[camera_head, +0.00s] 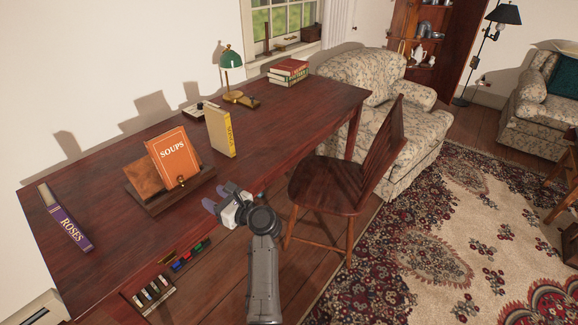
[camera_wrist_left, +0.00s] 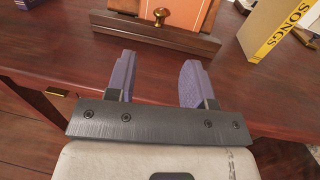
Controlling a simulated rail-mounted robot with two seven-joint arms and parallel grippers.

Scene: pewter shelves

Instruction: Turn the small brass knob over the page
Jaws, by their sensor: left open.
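The small brass knob (camera_head: 181,180) sits at the lower edge of the orange SOUPS book (camera_head: 173,155), which leans on a wooden book stand (camera_head: 180,195) on the desk. In the left wrist view the knob (camera_wrist_left: 160,14) shows at the top, in front of the orange cover and above the stand's ledge (camera_wrist_left: 150,35). My left gripper (camera_head: 221,196) is open and empty, to the right of the stand and a little lower in the head view. Its purple fingers (camera_wrist_left: 158,72) point toward the knob with a gap between. My right gripper is not in view.
A yellow SONGS book (camera_head: 220,132) stands right of the stand; a purple ROSES book (camera_head: 66,220) lies at the left. A green lamp (camera_head: 232,62) and stacked books (camera_head: 289,70) are farther back. A chair (camera_head: 345,180) stands beside the desk.

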